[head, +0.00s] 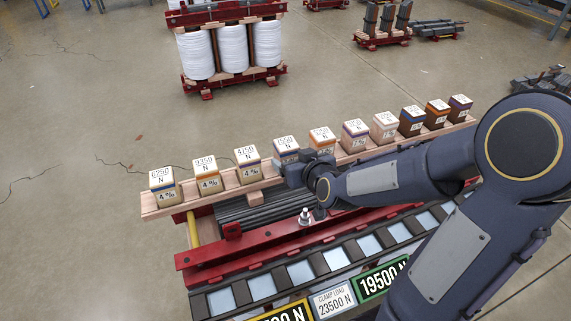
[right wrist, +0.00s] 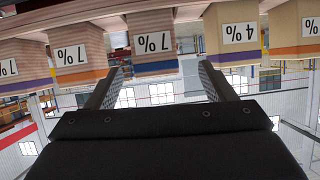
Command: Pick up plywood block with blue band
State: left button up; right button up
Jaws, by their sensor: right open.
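A plywood block with a blue band (head: 286,148), with layered sides and a "7%" label, stands upright in a row of blocks on a wooden rail. In the right wrist view, which is upside down, this block (right wrist: 152,42) shows in the middle. My right gripper (head: 292,166) is at the near side of this block and hides part of it in the head view. In the wrist view, the open jaws of my right gripper (right wrist: 162,72) point at the block, one finger toward each side. I cannot tell whether they touch it. My left gripper is not in view.
A tan block with a purple band (head: 247,164) and a plywood block with an orange band (head: 322,139) flank it closely on the wooden rail (head: 222,187). A red clamp beam (head: 250,251) with a bolt (head: 305,216) lies in front. White coils (head: 232,50) stand behind, beyond open floor.

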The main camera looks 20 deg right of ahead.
aim_at(284, 147)
jog(key=shift+w+d+f+h, duration=0.3)
jog(key=shift+w+f, duration=0.3)
jog(key=shift+w, duration=0.15)
jog(key=x, duration=0.5)
jog(key=r+x, duration=0.1)
jog(key=x, duration=0.1)
jog(key=shift+w, duration=0.4)
jog(key=shift+t, duration=0.3)
jog(key=c, duration=1.2)
